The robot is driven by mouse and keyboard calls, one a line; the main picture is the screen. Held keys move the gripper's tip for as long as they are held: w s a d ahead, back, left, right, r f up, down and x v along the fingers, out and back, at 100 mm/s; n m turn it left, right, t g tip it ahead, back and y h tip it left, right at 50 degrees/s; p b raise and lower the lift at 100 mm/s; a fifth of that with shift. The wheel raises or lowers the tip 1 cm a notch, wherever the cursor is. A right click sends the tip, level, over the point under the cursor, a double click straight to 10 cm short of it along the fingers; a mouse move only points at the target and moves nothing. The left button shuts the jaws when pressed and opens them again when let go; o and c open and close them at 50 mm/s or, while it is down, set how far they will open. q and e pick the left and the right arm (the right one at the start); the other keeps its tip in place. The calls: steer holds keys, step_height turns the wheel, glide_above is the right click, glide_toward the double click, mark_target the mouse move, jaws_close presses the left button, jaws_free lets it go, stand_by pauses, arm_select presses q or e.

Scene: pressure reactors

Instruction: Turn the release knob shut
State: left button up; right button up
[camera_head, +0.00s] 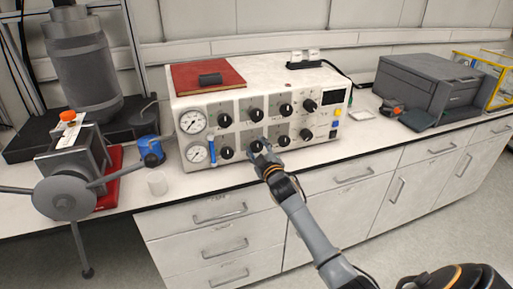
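The white control box (262,122) stands on the bench with two rows of black knobs and two round gauges at its left. No label marks the release knob that I can read. My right gripper (262,152) is at the lower row, in front of the knob near the middle of the panel. Its fingers partly cover that knob (256,146), so I cannot tell whether they touch or grip it. My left gripper is not in view.
A red book (207,72) lies on the box. A dark grey printer (428,85) stands at the right. Drawers (215,235) front the bench.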

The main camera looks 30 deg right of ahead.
steer(key=shift+o, duration=1.1)
steer(key=shift+s, duration=0.1)
steer(key=v, duration=1.1)
steer(key=shift+s+a, duration=0.2)
steer(key=shift+s, duration=0.2)
steer(key=shift+f, duration=0.1)
